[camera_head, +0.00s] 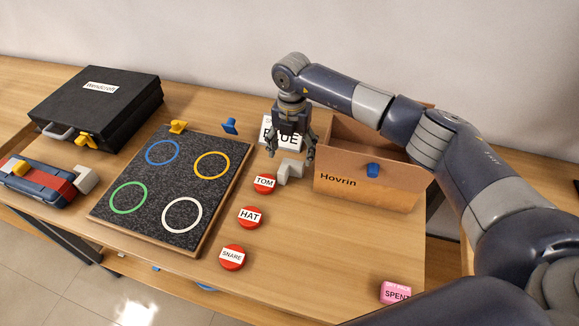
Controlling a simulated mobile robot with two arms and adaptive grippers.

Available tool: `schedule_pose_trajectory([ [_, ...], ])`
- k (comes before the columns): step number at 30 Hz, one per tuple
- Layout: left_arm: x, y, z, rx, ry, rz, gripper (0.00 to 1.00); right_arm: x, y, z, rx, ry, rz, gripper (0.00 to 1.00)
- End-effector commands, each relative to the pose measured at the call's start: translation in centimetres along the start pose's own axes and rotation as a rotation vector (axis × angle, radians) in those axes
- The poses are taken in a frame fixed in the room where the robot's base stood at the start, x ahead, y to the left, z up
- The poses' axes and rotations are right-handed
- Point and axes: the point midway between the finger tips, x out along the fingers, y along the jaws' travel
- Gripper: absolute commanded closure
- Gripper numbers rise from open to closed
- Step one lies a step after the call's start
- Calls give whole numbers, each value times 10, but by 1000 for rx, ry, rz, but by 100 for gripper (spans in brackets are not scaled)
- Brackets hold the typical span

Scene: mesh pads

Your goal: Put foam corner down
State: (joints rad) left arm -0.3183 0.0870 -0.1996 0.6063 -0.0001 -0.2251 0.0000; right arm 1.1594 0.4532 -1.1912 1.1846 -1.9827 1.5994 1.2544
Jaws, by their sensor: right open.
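A light grey, L-shaped foam corner (284,177) rests on the wooden table beside the red TOM button. My right gripper (291,154) points down just above and behind it, with its fingers spread apart. I cannot tell whether a fingertip touches the foam corner. Nothing shows held between the fingers. My left gripper is out of view.
A dark mesh pad (172,188) with four coloured rings lies left. Red buttons (250,218) line its right side. A cardboard Hovrin box (366,193) stands right. A black case (97,105), a blue toolbox (38,184) and a pink block (395,292) are around.

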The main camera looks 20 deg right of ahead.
Motion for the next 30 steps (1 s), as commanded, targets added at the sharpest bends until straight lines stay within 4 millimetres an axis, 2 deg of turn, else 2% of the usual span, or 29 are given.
schedule_pose_trajectory([
  [5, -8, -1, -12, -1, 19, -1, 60, 13, -2, -1, 1, 3, -2, 27],
  [9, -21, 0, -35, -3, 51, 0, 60, 34, -7, -3, 2, 5, -4, 27],
  [12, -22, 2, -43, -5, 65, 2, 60, 48, -5, -2, 1, 2, -2, 27],
  [16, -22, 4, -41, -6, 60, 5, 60, 56, -6, -2, 1, 1, -1, 27],
  [22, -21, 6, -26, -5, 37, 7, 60, 57, -5, -2, 0, 0, 0, 27],
  [24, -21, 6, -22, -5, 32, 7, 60, 57, -5, -2, 0, 0, 0, 41],
  [28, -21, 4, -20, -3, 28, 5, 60, 57, -5, -2, 0, 0, 0, 61],
  [30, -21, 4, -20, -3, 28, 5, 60, 57, -5, -2, 0, 0, 0, 61],
])
